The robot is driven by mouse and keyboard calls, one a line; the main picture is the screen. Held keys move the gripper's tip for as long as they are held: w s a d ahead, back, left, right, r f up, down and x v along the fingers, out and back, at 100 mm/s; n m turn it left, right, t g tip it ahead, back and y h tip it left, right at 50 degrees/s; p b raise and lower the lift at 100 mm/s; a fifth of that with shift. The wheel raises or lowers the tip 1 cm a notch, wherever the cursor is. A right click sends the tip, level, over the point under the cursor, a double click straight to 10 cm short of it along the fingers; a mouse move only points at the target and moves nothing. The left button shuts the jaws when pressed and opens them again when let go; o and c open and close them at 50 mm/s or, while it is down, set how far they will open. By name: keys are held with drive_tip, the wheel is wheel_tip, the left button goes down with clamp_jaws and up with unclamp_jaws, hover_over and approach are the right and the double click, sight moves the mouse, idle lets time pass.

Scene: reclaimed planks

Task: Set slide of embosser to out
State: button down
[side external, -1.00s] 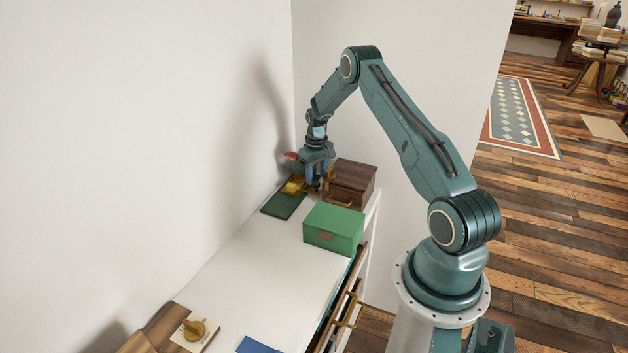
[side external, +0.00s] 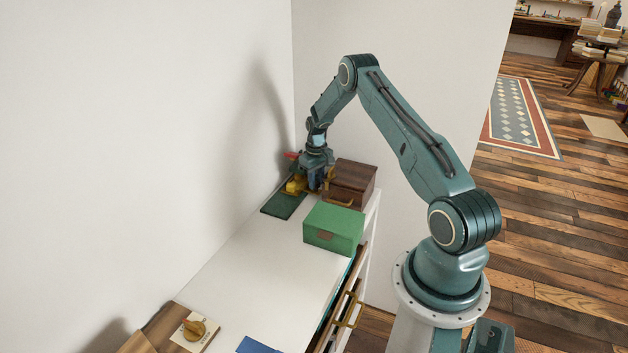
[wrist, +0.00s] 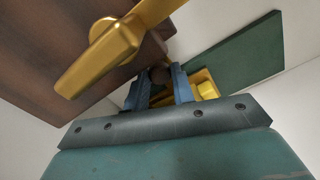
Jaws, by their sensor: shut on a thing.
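In the wrist view, my blue fingers (wrist: 161,85) are shut on a small dark brown knob (wrist: 160,74), apparently that of the slide. Gold embosser body (wrist: 206,86) shows just right of the fingers, with the green mat (wrist: 237,58) beyond. The slide's track is hidden, so its position cannot be told.
The brown box (side external: 356,181) stands close to the right of my gripper. A gold lever-like part (wrist: 98,60) is near the wrist camera. A green box (side external: 334,228) is nearer the front. A gold dial (side external: 195,330) is at the near end. The worktop's middle is clear.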

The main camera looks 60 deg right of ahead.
drive_tip(key=a, duration=1)
drive_tip(key=shift+a, duration=0.3)
drive_tip(key=c, duration=1.2)
unclamp_jaws()
drive_tip(key=shift+a, duration=0.1)
drive_tip(key=shift+o, duration=0.2)
drive_tip(key=shift+r, duration=0.1)
drive_tip(key=shift+d+r, duration=0.2)
drive_tip(key=shift+r, duration=0.25)
wheel_tip(320, 180, up, 13)
drive_tip(key=shift+f, duration=0.15)
